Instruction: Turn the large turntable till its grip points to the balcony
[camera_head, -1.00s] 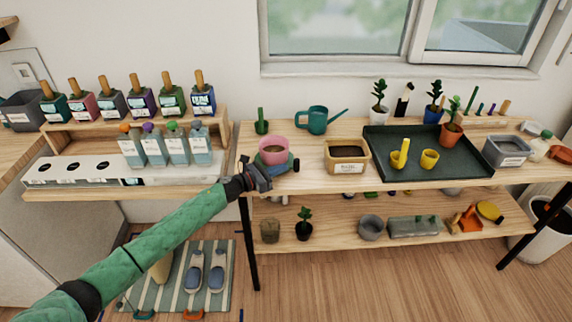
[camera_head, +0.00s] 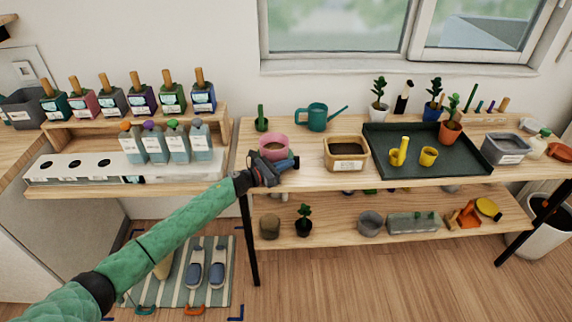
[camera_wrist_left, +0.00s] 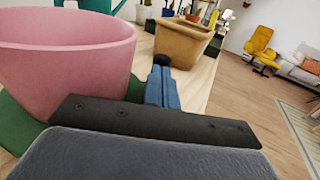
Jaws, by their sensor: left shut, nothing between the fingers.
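The turntable shows as a green disc (camera_wrist_left: 18,125) under a pink pot (camera_head: 273,146) at the left end of the wooden shelf top. The pot also fills the upper left of the left wrist view (camera_wrist_left: 65,55). My left gripper (camera_head: 288,163) is shut and empty beside the front right of the pot, and hides part of the disc in the head view. Its blue fingers (camera_wrist_left: 162,90) lie together just right of the pot in the wrist view. A small dark knob (camera_wrist_left: 161,61), perhaps the turntable's grip, is at their tips; I cannot tell whether they touch.
A tan planter (camera_head: 346,154) stands right of the pot, then a dark green tray (camera_head: 375,140) with yellow pots. A teal watering can (camera_head: 317,117) and a small cactus (camera_head: 262,121) stand behind. A bottle rack (camera_head: 60,170) is at left. A little shelf top is bare before the planter.

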